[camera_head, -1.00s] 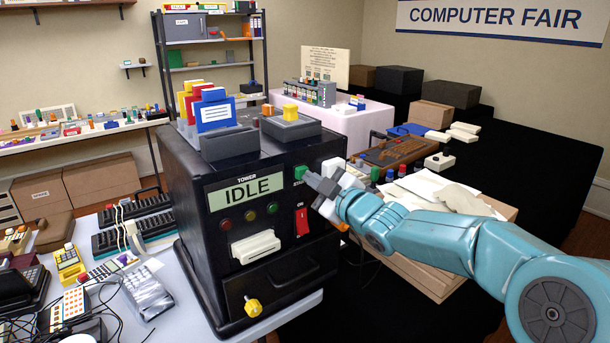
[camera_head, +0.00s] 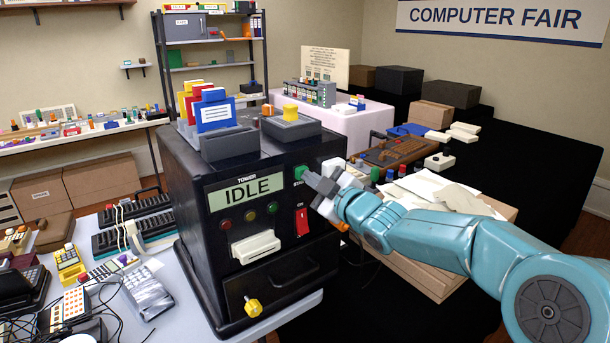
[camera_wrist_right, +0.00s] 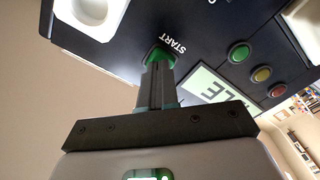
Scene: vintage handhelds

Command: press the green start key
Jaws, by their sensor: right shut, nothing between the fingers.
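The green start key (camera_head: 299,172) is on the upper right of the front of the black tower (camera_head: 205,195), whose display (camera_head: 241,190) reads IDLE. My right gripper (camera_head: 310,176) is shut and empty, with its fingertips at the key. In the right wrist view the closed fingers (camera_wrist_right: 155,80) reach to the green key (camera_wrist_right: 158,56) under the word START and cover part of it. I cannot tell whether they touch it or how far it is pressed. My left gripper is not in view.
A red ON switch (camera_head: 302,222) sits below the start key. Three round lamps (camera_head: 249,215) lie under the display. A white cardboard-topped stack with papers (camera_head: 440,193) stands to the right, near my right arm. Keyboards (camera_head: 130,235) and cables crowd the table at left.

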